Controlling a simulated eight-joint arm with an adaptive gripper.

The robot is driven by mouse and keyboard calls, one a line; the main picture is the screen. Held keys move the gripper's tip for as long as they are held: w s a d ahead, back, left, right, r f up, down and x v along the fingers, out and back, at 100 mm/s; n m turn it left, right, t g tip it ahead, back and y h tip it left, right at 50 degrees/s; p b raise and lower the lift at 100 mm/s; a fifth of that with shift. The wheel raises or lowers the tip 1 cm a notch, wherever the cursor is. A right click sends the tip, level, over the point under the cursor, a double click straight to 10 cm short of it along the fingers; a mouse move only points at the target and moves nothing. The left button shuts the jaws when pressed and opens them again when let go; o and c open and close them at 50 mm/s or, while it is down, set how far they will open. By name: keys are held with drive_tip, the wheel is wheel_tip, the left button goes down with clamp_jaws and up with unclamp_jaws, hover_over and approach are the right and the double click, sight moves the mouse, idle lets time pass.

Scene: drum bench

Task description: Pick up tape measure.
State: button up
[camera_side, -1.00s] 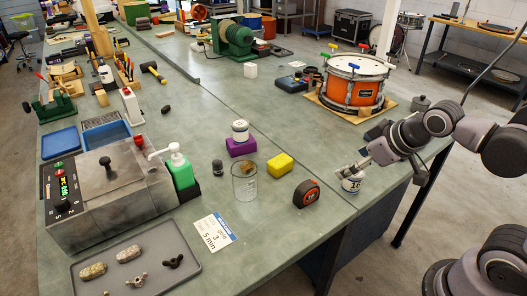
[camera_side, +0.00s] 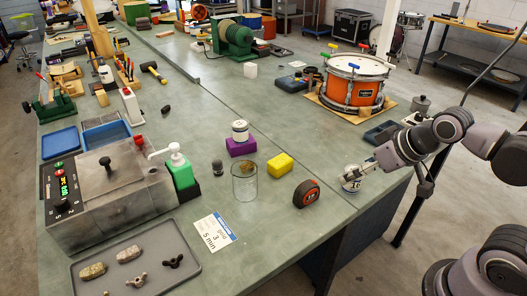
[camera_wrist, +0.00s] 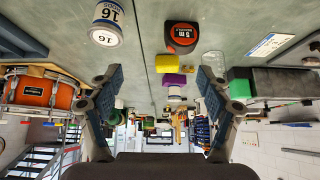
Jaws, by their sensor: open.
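The tape measure (camera_side: 306,193) is orange-red with a black rim and stands on the green bench near its front edge. In the wrist view, the tape measure (camera_wrist: 181,37) shows its "5 m" face, beyond my fingertips and slightly right of centre. My gripper (camera_wrist: 160,80) is open, with its fingers wide apart and nothing between them. In the side view, my gripper (camera_side: 366,168) is to the right of the tape measure, beside and partly over a white can, and apart from the tape measure.
The white can labelled 16 (camera_wrist: 107,24) stands near my gripper. A yellow block (camera_side: 280,164), a glass beaker (camera_side: 244,184) and a purple block (camera_side: 241,146) stand left of and behind the tape measure. A card (camera_side: 214,231) lies left. An orange drum (camera_side: 352,84) stands behind.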

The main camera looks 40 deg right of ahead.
drive_tip(key=c, duration=0.5)
drive_tip(key=shift+o, duration=0.2)
drive_tip(key=m+g, duration=0.7)
drive_tip(key=m, duration=1)
approach(308, 184)
drive_tip(key=shift+s+d+f, duration=0.3)
drive_tip(key=shift+s+f, duration=0.3)
drive_tip(key=shift+w+a+f+m, duration=0.2)
drive_tip(key=shift+w+f+m, duration=0.15)
drive_tip(key=shift+m, duration=0.25)
drive_tip(key=shift+f, duration=2.75)
drive_tip(key=shift+w+a+f, duration=0.1)
drive_tip(key=shift+w+f, duration=0.05)
drive_tip(key=shift+f, duration=1.15)
drive_tip(key=shift+w+f, duration=0.15)
drive_tip(key=shift+f, duration=1.2)
